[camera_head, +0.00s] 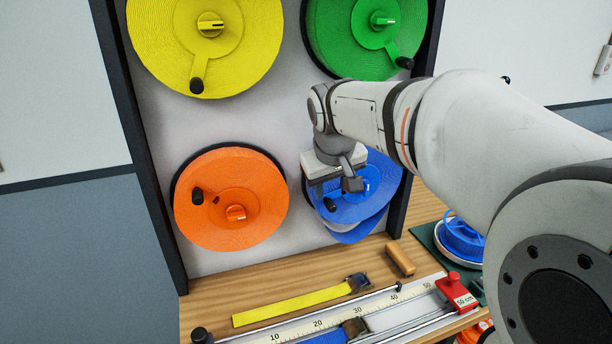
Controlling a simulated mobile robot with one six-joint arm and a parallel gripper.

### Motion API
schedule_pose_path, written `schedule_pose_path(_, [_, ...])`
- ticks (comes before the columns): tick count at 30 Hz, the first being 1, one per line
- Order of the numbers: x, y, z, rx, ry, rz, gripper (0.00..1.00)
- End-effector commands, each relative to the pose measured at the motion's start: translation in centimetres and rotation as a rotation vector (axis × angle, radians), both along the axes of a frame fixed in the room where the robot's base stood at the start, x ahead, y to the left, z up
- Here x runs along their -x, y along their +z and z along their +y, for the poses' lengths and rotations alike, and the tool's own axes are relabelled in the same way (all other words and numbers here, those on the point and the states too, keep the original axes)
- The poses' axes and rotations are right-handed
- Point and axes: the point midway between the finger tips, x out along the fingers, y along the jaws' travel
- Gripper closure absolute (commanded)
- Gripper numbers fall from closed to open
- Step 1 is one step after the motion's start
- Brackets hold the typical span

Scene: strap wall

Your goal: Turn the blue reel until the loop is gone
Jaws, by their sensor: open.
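The blue reel (352,208) is mounted low on the right of the upright panel, and my wrist hides its upper left part. A slack loop of blue strap (356,234) hangs below the reel's lower edge. The reel's black crank handle (330,205) shows at its lower left. A blue knob is partly visible near the reel's middle. My gripper (352,184) is in front of the reel, just above and right of the crank handle. It is open and looks empty; I cannot tell whether it touches the handle.
Yellow (165,40), green (345,40) and orange (255,190) reels share the panel. On the wooden bench lie a yellow strap (290,302), a wooden block (400,259), a measuring rule (330,318) with a red block (455,288), and a small blue spool (462,238) at right.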

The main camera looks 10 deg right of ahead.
Motion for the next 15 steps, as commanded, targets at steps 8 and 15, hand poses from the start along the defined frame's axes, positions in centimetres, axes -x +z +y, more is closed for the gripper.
schedule_pose_path(8, [-2.2, -0.8, 0.0, 0.014, 0.013, -0.01, 0.59])
schedule_pose_path(15, [-3.7, -4.3, -0.4, 0.013, 0.012, -0.01, 0.59])
